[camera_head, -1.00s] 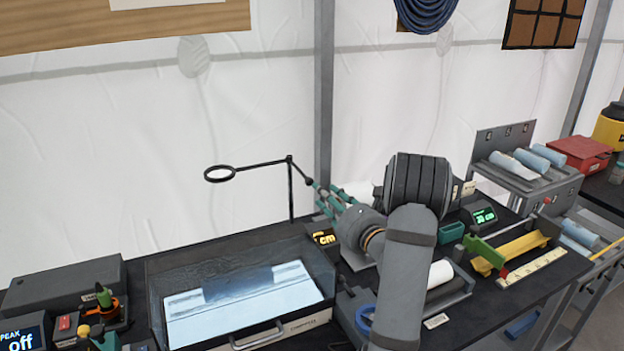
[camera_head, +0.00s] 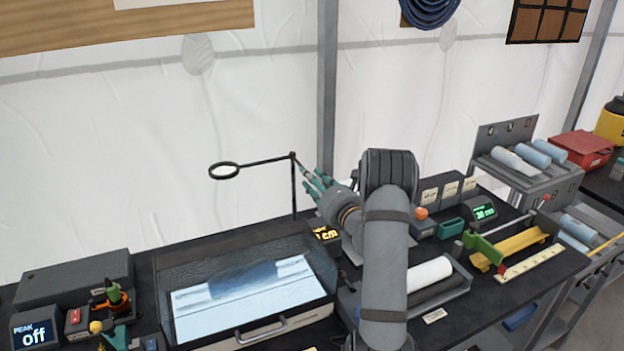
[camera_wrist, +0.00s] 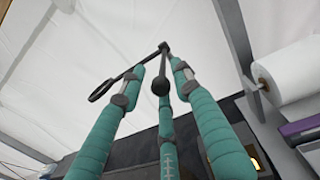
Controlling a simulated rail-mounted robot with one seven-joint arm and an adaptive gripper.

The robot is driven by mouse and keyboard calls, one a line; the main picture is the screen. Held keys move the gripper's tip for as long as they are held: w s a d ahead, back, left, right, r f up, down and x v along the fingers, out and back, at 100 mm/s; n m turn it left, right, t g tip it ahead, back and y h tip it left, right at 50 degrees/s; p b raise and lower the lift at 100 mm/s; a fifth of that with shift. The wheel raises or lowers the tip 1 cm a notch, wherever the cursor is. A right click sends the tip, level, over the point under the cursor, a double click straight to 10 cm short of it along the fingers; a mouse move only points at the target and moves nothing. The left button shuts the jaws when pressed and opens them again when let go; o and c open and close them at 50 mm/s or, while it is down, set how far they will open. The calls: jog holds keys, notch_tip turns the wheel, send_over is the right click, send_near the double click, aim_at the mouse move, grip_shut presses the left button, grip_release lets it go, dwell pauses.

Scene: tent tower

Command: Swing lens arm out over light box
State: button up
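The lens arm is a thin black rod with a ring lens (camera_head: 225,170) at its left end, on an upright post (camera_head: 294,190) behind the light box. The ring hangs left of the post, above the back of the light box (camera_head: 245,300), whose panel glows pale blue. My gripper (camera_head: 312,184) is just right of the post top. The ring (camera_wrist: 100,90) shows beyond the left finger. I see no clear finger contact with the knob.
A white roll (camera_head: 430,274) lies in a tray to the right. A "PEAK off" display (camera_head: 35,333) stands at the left. The white tent wall and a grey pole (camera_head: 327,90) are behind.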

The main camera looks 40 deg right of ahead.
grip_shut()
dwell(0.7)
